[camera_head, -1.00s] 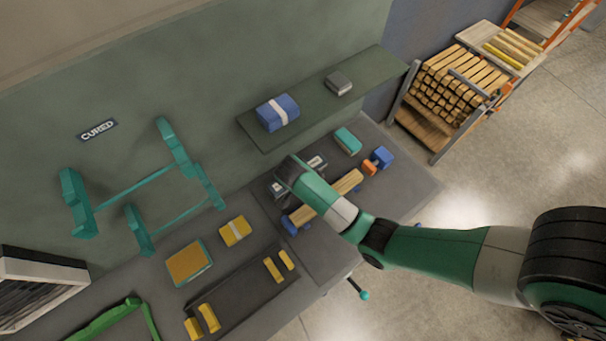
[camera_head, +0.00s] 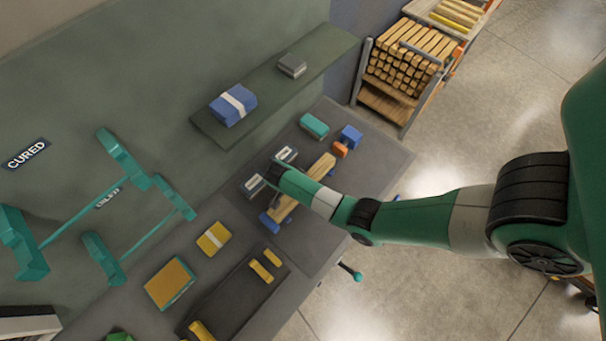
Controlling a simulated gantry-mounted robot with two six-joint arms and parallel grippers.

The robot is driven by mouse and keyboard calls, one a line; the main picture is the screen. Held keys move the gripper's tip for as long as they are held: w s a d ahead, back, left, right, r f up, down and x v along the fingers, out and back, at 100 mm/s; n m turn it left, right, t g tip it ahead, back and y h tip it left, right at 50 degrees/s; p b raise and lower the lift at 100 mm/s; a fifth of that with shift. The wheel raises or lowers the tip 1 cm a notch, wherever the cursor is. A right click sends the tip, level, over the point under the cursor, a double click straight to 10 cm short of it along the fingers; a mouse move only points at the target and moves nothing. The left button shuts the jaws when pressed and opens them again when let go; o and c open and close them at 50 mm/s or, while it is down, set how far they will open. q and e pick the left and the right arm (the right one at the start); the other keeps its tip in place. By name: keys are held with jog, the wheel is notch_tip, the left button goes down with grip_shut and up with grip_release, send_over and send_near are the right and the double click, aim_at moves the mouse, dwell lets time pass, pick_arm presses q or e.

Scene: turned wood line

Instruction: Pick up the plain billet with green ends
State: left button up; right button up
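A plain wooden billet (camera_head: 319,168) lies on blue supports (camera_head: 269,224) on the dark bench, partly hidden by my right arm. No green shows on the parts of its ends that I can see. My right gripper (camera_head: 274,176) hangs over the bench at the billet's wall side; its fingers are too small and dark to read. A rack (camera_head: 389,80) at the back holds many stacked billets with tan ends; I cannot make out green there. My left gripper is not in view.
Labelled grey boxes (camera_head: 253,187) lie near the gripper. A teal box (camera_head: 314,126), a blue block (camera_head: 350,136) and an orange piece (camera_head: 340,149) lie beyond. A shelf (camera_head: 270,90) overhangs the bench's back. A teal wall rack (camera_head: 120,160) stands at left. Open floor lies right.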

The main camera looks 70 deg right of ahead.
jog(key=shift+d+f, duration=0.15)
jog(key=shift+f, duration=0.2)
grip_shut()
